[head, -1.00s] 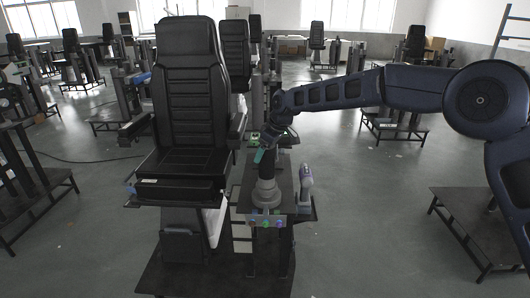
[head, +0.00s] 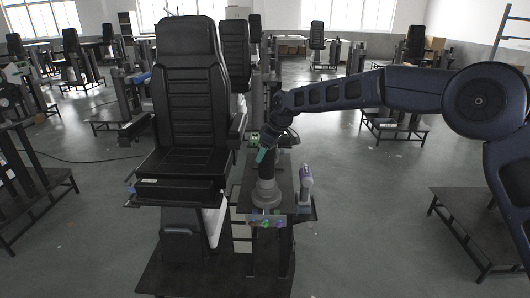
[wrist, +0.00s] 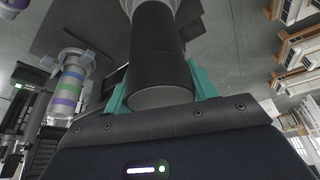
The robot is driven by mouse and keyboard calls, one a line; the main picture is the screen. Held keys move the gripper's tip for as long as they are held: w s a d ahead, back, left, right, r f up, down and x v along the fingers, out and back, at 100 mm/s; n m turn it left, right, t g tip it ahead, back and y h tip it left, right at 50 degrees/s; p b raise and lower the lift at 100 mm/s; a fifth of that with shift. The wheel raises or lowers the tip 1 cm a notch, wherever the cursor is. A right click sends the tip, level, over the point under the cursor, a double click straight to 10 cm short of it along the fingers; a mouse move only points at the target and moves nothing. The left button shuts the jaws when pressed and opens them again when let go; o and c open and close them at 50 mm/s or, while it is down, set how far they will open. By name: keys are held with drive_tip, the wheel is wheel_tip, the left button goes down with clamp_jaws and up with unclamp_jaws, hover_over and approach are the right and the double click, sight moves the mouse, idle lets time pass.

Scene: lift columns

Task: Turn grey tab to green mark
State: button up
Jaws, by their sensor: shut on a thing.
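My gripper (head: 264,155) is shut on an upright black cylindrical handle (wrist: 157,60). In the wrist view its teal fingers (wrist: 160,85) stand one on each side of the handle's end. The handle stands on a round grey base (head: 267,195) on a dark stand; a grey part shows at the top of the wrist view. Small coloured marks line the stand's front edge below the base, with a green mark (head: 265,222) near the middle. I cannot clearly make out the grey tab or where it points.
A black seat (head: 187,110) stands close left of the stand. A pale upright handle (head: 305,185) stands close on the right; a cylinder with purple, green and blue bands (wrist: 70,85) shows left in the wrist view. Open floor lies further right.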

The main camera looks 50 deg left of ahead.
drive_tip(key=shift+s+n+g+h, duration=0.1)
drive_tip(key=shift+n+g+h, duration=0.25)
drive_tip(key=shift+n, duration=0.95)
drive_tip(key=shift+s+n+g+h, duration=0.1)
drive_tip(key=shift+n+g+h, duration=0.25)
drive_tip(key=shift+n, duration=0.95)
drive_tip(key=o, duration=1.4)
drive_tip(key=shift+d, duration=0.1)
drive_tip(key=shift+w, duration=0.1)
drive_tip(key=v, duration=1)
drive_tip(key=shift+w+d+r, duration=0.15)
drive_tip(key=shift+w+r, duration=0.05)
drive_tip(key=shift+r, duration=0.15)
